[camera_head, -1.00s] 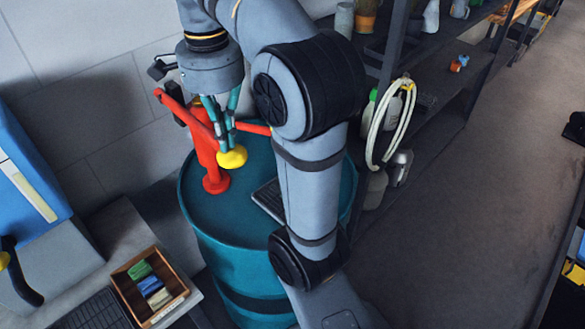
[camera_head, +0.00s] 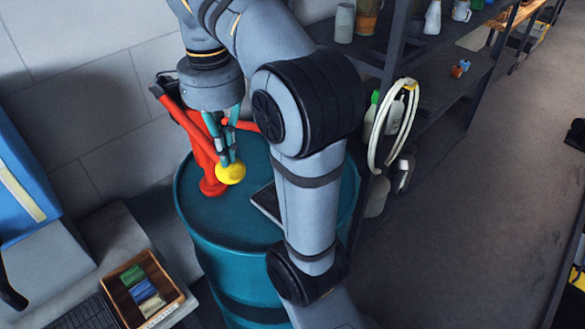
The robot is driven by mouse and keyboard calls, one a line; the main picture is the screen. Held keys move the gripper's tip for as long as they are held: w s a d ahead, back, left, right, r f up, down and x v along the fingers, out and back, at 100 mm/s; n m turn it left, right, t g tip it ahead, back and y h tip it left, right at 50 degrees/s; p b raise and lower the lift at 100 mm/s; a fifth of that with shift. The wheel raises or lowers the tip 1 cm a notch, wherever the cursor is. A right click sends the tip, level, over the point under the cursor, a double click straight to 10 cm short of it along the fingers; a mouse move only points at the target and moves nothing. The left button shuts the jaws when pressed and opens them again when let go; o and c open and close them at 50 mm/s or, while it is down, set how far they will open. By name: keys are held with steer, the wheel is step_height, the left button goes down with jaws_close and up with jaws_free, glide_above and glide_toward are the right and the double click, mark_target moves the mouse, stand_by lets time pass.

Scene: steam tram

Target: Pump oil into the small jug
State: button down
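A red hand pump (camera_head: 205,160) stands upright on the lid of a teal drum (camera_head: 197,217). A red lever (camera_head: 183,117) slopes from its upper left down to the right. A round yellow knob (camera_head: 230,174) sits low beside the pump body, at the lever's lower end as far as I can see. My gripper (camera_head: 228,159) points down with its teal fingers close together on top of the knob and looks shut on it. A red pipe (camera_head: 243,126) runs right from the pump and passes behind my arm. I see no small jug; my arm hides part of the drum top.
A dark grate (camera_head: 266,203) lies on the drum, partly behind my arm. A wooden box (camera_head: 176,303) of coloured items is at lower left. A dark shelf (camera_head: 440,115) with bottles and a hanging pale hose (camera_head: 374,135) stands to the right.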

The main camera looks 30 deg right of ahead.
step_height(320, 180, up, 16)
steer(key=p, duration=1.6)
steer(key=shift+f, duration=0.1)
steer(key=shift+p, duration=0.3)
stand_by(3.0)
stand_by(0.6)
step_height(320, 180, up, 6)
steer(key=p, duration=0.6)
steer(key=shift+f, duration=0.1)
step_height(320, 180, down, 8)
steer(key=b, duration=0.8)
